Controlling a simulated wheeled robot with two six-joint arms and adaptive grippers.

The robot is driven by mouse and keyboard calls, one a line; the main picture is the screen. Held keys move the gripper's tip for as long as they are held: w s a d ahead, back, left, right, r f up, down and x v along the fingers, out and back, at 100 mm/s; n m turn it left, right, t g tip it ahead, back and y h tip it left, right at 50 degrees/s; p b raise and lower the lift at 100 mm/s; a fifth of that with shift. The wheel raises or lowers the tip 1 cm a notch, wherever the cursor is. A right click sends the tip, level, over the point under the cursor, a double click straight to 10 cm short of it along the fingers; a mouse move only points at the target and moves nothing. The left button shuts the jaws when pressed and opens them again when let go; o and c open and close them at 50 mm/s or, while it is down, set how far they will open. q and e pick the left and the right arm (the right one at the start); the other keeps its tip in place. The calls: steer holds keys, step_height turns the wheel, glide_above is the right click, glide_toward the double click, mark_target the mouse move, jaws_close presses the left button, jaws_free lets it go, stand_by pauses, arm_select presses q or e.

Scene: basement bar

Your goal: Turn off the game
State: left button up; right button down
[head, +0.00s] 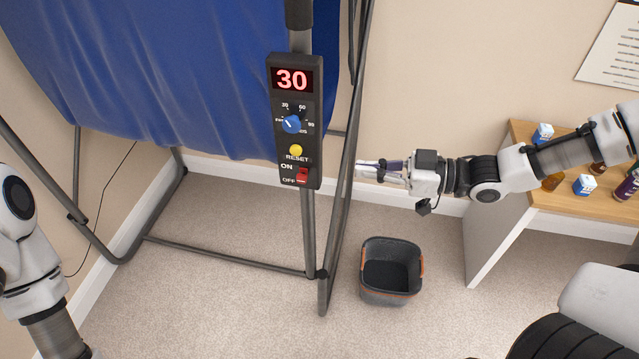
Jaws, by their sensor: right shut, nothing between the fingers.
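The game's black control box (297,122) is fixed to a grey metal post of a frame with a blue cloth. Its red display (292,80) reads 30. Below are a blue dial (291,124), a yellow reset button (295,150) and a red on/off switch (302,175) near the bottom, beside the ON and OFF labels. I cannot tell which way the switch is set. My right gripper (360,170) is shut and empty, to the right of the switch and apart from the box, pointing left. My left arm shows at the left edge, but its gripper is out of view.
A blue cloth (150,70) hangs on the grey tube frame (225,258). A dark bin (391,272) stands on the carpet below my right gripper. A wooden-topped table (560,195) with small boxes and bottles stands at the right, under my right arm.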

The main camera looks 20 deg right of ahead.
mark_target(319, 185)
steer(key=w+a+f, duration=0.1)
steer(key=a, duration=0.1)
steer(key=w+a+f, duration=0.1)
steer(key=w+a, duration=0.1)
steer(key=a, duration=0.1)
steer(key=w+a+f, duration=0.1)
steer(key=w+a, duration=0.1)
steer(key=shift+w+a+f, duration=0.15)
steer(key=shift+a+f, duration=0.05)
steer(key=shift+a, duration=0.1)
steer(key=shift+w+f, duration=0.25)
steer(key=shift+f, duration=0.1)
arm_select(q)
steer(key=shift+w+f, duration=0.15)
steer(key=shift+f, duration=0.25)
arm_select(e)
steer(key=shift+s, duration=0.2)
step_height(319, 185, down, 3)
steer(key=b, duration=0.3)
steer(key=shift+f, duration=0.1)
arm_select(q)
step_height(319, 185, down, 3)
steer(key=shift+r, duration=0.15)
arm_select(e)
steer(key=shift+w, duration=0.15)
steer(key=shift+r, duration=0.2)
